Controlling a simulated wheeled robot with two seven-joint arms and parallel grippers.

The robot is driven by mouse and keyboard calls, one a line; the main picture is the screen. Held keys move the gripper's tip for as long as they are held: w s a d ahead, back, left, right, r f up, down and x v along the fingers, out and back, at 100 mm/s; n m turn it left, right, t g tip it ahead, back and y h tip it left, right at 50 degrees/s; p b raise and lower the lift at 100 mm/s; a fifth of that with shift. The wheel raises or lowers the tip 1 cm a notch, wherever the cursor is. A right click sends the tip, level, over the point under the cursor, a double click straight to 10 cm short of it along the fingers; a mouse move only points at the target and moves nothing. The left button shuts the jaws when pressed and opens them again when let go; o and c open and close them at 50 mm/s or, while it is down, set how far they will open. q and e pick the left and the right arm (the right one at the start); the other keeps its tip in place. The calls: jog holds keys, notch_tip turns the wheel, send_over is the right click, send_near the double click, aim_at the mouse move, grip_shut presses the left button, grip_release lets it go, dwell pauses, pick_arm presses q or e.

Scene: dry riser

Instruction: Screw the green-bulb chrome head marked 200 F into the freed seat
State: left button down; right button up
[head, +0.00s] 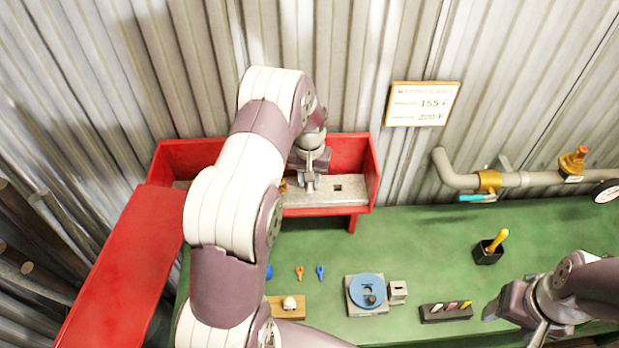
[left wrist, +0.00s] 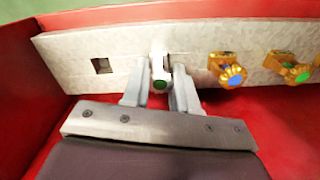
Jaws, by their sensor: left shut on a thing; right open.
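My left gripper (head: 310,184) reaches into the red cabinet (head: 368,163). In the left wrist view its fingers (left wrist: 160,98) are shut on a chrome head (left wrist: 157,62) with a green bulb. The head is at the pale rack (left wrist: 190,50); I cannot tell whether it still sits in its hole. The 200 F mark cannot be read on it. Pipework (head: 525,180) runs along the wall at right, with a brass fitting (head: 490,181); I cannot make out a freed seat there. My right gripper (head: 514,316) is open and empty over the bench at lower right.
Brass heads with a blue bulb (left wrist: 228,75) and a green bulb (left wrist: 293,72) stand beside the held head. An empty square hole (left wrist: 102,65) is left of it.

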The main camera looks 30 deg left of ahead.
pick_arm(q)
jog(key=m, duration=0.5)
jog(key=shift+m, duration=0.3)
jog(key=m, duration=0.5)
jog(key=shift+m, duration=0.4)
jog(key=c, duration=0.8)
grip_release()
